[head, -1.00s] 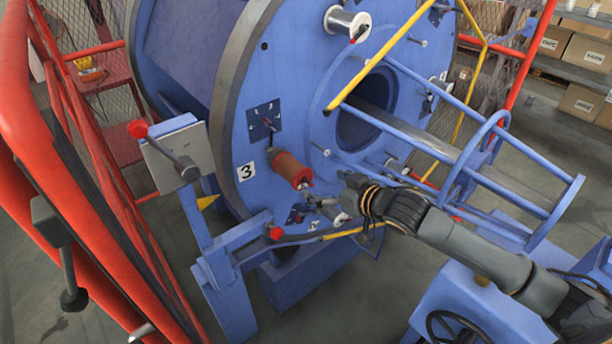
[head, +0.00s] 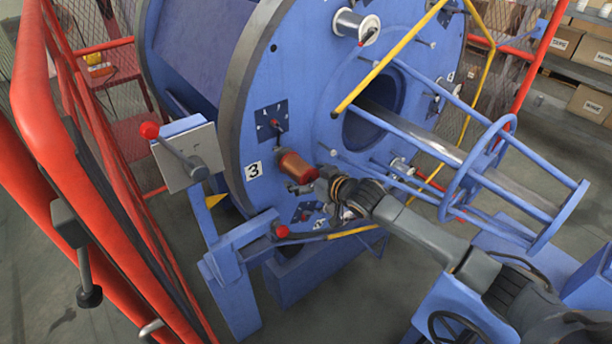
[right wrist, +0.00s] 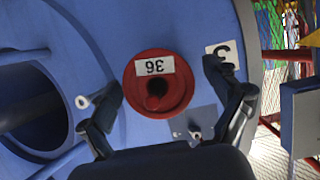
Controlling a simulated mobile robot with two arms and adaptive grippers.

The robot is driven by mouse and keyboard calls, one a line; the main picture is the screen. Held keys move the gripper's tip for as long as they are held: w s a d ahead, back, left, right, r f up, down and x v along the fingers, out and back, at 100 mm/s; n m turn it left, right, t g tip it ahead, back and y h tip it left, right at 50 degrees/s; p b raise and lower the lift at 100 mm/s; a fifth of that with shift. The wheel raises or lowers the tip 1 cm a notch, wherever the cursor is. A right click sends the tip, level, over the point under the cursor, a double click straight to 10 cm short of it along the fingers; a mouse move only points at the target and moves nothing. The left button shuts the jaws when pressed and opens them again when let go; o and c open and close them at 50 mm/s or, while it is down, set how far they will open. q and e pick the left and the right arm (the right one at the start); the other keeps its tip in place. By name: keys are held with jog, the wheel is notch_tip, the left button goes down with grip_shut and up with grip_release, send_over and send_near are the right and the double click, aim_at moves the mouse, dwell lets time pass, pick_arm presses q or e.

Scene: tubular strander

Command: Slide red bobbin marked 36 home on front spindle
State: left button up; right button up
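The red bobbin (head: 297,164) sits on the front spindle of the blue disc (head: 237,150), beside the 3 label. A short stretch of spindle seems to show behind it; the exact gap to the disc is unclear. In the right wrist view the bobbin's red end face (right wrist: 135,85) carries a white label reading 36 upside down, with a dark round hub below it. My right gripper (head: 308,186) is at the bobbin's outer end. In the wrist view its fingers (right wrist: 162,80) are spread either side of the bobbin, apart from it. My left gripper is out of view.
Blue rods and a hoop (head: 478,165) jut from the disc at right. A yellow bar (head: 392,56) crosses above. A red-knobbed lever post (head: 187,155) stands left, near the red rail (head: 75,140). A silver bobbin (head: 352,25) sits at the top.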

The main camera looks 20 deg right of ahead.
grip_shut()
jog(key=shift+w, duration=0.1)
jog(key=shift+w+a+b, duration=0.3)
jog(key=shift+w+b, duration=0.05)
jog(key=shift+w, duration=0.4)
grip_release()
jog(key=shift+w, duration=0.1)
dwell(0.3)
